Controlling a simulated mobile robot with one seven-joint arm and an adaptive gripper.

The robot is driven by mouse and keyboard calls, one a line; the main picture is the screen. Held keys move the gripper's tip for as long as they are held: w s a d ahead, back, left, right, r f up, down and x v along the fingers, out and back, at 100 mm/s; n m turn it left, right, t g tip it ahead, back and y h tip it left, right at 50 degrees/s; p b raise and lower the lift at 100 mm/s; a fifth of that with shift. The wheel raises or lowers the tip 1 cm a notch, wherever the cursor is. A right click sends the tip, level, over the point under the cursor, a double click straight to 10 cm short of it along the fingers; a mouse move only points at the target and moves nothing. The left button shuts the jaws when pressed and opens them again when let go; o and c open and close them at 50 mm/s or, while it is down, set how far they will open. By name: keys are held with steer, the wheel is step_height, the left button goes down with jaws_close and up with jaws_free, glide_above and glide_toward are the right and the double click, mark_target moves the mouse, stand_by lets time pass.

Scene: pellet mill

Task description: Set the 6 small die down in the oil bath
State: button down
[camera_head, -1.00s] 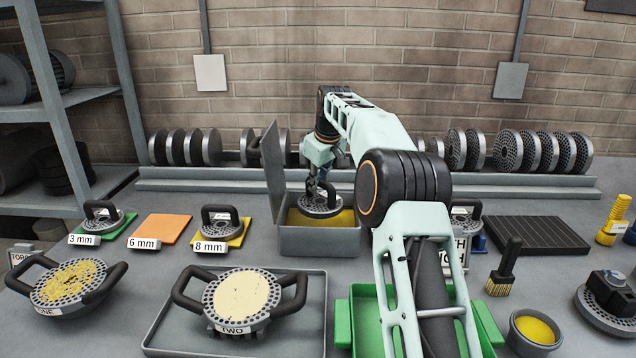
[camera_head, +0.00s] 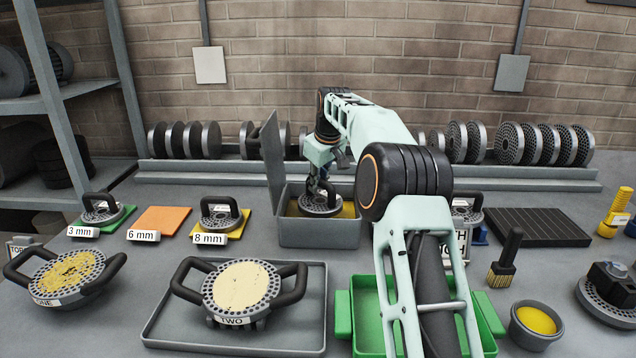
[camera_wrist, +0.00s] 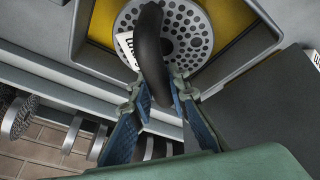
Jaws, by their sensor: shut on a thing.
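The small die (camera_head: 319,204) is a grey perforated disc with a black loop handle. It sits inside the open grey oil bath (camera_head: 318,236), over yellow oil (camera_head: 347,210). In the wrist view the die (camera_wrist: 190,28) shows its holes and part of a white label, with yellow oil around it and the bath wall (camera_wrist: 255,45) beside it. My gripper (camera_wrist: 165,98) is shut on the die's black handle (camera_wrist: 151,55). In the head view my gripper (camera_head: 320,180) is above the die. I cannot tell whether the die touches the bath floor.
The bath's raised lid (camera_head: 272,165) stands at its left. The orange 6 mm mat (camera_head: 160,219) is bare; the 3 mm mat (camera_head: 122,218) and 8 mm mat (camera_head: 240,226) hold dies. Die TWO (camera_head: 240,288) lies in a tray in front. A green tray (camera_head: 366,318) is front right.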

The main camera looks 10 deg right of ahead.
mark_target(319, 200)
stand_by(0.3)
steer(key=shift+w+f+b, duration=0.1)
steer(key=shift+f+b, duration=0.6)
steer(key=shift+f, duration=0.6)
steer(key=shift+f+b, duration=0.7)
steer(key=shift+f, duration=0.8)
steer(key=shift+f, duration=0.15)
steer(key=c, duration=1.9)
jaws_free()
steer(key=o, duration=0.4)
steer(key=shift+s+f, duration=0.25)
steer(key=shift+f, duration=0.1)
steer(key=o, duration=0.9)
steer(key=shift+r, duration=0.15)
steer(key=shift+o, duration=0.2)
steer(key=shift+w, duration=0.1)
